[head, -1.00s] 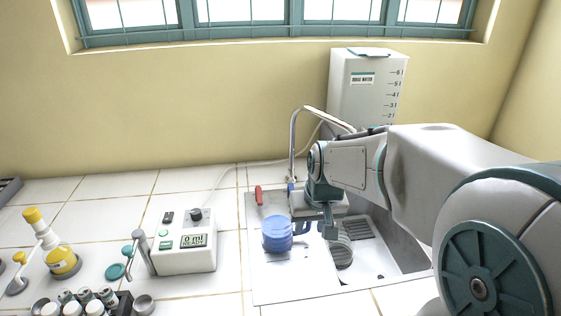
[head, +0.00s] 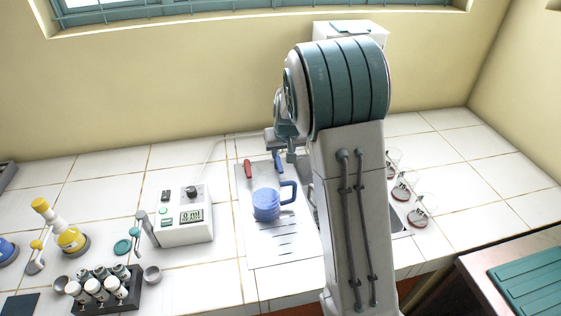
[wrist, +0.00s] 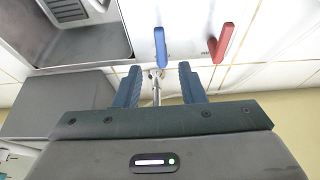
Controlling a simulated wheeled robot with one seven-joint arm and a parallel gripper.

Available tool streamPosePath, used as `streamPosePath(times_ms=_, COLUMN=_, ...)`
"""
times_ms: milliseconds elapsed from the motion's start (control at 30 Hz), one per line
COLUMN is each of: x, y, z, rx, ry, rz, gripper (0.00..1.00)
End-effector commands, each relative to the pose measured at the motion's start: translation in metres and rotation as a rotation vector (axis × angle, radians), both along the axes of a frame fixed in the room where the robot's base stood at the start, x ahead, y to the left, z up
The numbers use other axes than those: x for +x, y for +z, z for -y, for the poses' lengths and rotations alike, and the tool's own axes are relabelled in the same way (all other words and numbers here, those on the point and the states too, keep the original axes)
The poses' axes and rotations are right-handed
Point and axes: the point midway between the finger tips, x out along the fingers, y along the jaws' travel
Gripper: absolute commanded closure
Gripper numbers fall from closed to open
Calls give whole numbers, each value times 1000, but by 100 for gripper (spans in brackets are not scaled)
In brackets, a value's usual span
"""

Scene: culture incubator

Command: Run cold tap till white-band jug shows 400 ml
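The blue tap lever (head: 279,163), with the red lever (head: 248,169) to its left, stands behind the drainboard in the head view. In the wrist view the blue lever (wrist: 160,47) is ahead of my fingers and the red lever (wrist: 220,44) is to its right. My gripper (wrist: 160,84) is open and empty; it touches neither lever as far as I can see. In the head view my gripper (head: 291,153) is close to the blue lever. A blue jug (head: 266,204) with a handle stands upright on the drainboard; I cannot make out a white band. My arm hides most of the sink.
A white meter (head: 186,222) left of the drainboard (head: 275,252) appears to read 0 ml. A vial rack (head: 125,292) and a yellow flask (head: 70,240) stand further left. Glass dishes (head: 402,190) stand right of the sink. A white water tank (head: 350,30) is behind my arm.

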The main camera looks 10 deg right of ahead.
Motion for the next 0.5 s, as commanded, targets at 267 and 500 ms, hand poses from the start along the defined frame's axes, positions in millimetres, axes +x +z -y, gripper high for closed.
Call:
streamPosePath(times_ms=267, x=18, y=-44, z=1, rx=-1, ry=0, rz=-3, gripper=64)
streamPosePath(times_ms=500, x=29, y=-71, z=0, rx=0, ry=1, rz=-1, gripper=64)
